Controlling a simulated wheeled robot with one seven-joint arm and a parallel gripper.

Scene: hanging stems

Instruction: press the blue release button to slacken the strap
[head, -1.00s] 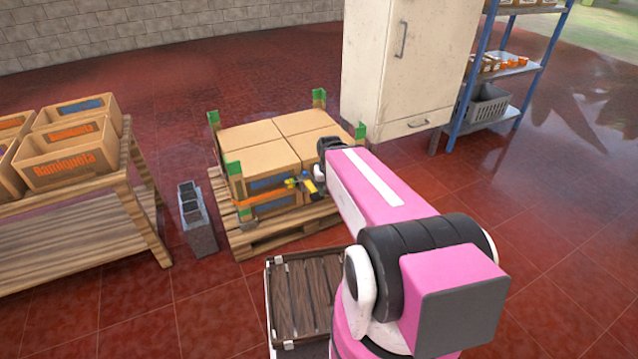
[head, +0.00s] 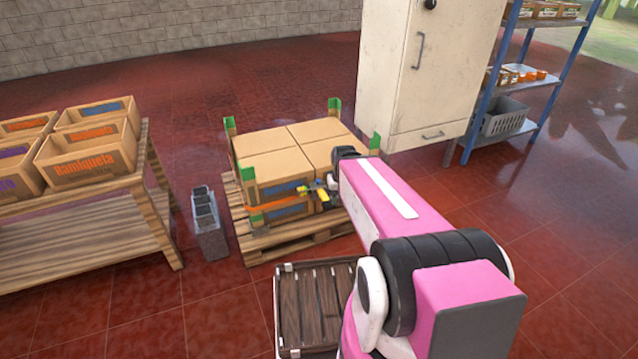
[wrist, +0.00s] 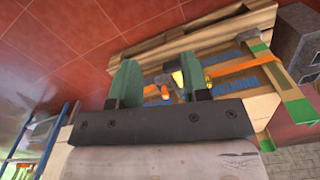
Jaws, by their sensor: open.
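An orange strap (head: 272,204) runs around the stacked cartons (head: 272,170) on the pallet; it also shows in the wrist view (wrist: 228,69). Small yellow and dark parts, seemingly the strap's buckle (head: 304,192), sit at the front of the stack. In the wrist view a yellow part (wrist: 178,78) shows between my fingers, close to the right one. I cannot make out the blue release button for certain. My gripper (wrist: 161,88) is open, its green fingers apart and pointing at the strapped face. In the head view my arm partly hides it.
The stack stands on a wooden pallet (head: 255,246) with green corner posts. A wooden bench (head: 100,220) with open boxes is at left, a grey bin (head: 210,235) beside the pallet. A slatted crate (head: 283,315) lies in front, a cabinet (head: 400,80) and blue shelf (head: 478,120) behind.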

